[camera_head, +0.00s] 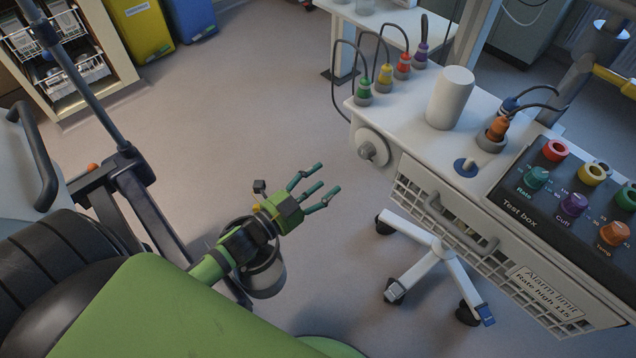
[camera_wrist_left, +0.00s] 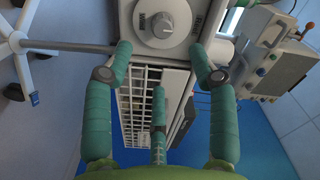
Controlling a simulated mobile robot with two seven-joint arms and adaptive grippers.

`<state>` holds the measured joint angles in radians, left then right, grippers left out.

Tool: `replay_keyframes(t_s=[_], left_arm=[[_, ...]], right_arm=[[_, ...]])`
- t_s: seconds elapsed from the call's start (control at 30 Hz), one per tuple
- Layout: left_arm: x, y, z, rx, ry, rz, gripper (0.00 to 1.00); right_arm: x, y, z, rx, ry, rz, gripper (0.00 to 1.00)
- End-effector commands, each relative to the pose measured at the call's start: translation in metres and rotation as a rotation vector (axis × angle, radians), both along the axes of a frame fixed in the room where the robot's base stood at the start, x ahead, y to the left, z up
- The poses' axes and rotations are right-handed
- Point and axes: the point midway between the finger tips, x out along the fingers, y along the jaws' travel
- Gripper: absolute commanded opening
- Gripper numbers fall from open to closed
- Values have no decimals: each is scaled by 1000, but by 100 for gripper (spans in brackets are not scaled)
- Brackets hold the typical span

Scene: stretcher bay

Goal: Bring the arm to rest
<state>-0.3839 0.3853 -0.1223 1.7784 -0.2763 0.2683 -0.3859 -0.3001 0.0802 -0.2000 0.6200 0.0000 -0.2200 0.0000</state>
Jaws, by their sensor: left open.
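My left gripper (camera_head: 318,190) is green with teal fingers. In the head view it hangs over bare floor in the middle, left of the white trolley (camera_head: 420,160) and apart from it. Its fingers are spread and hold nothing. In the left wrist view the open fingers (camera_wrist_left: 160,90) reach towards the side of the trolley, with a round grey knob (camera_wrist_left: 162,26) ahead between them. The same knob shows in the head view (camera_head: 367,151). My right gripper is in neither view.
The trolley's wheeled foot (camera_head: 441,259) spreads below. A stretcher (camera_head: 122,180) stands at left. Yellow (camera_head: 138,28) and blue (camera_head: 192,18) bins stand behind. The central floor is clear.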

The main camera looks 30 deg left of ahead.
Motion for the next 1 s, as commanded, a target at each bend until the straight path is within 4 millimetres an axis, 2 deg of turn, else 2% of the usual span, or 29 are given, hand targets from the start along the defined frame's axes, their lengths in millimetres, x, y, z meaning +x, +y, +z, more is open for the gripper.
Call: replay_keyframes(t_s=[0.67, 0.87, 1.0], left_arm=[[-3, 2, -1, -8, 16, 12, 58], [-4, 8, -13, -102, 210, 161, 58], [-22, 12, -30, -214, 449, 322, 58]], right_arm=[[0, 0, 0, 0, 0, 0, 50], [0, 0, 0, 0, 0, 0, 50], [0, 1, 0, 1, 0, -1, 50]])
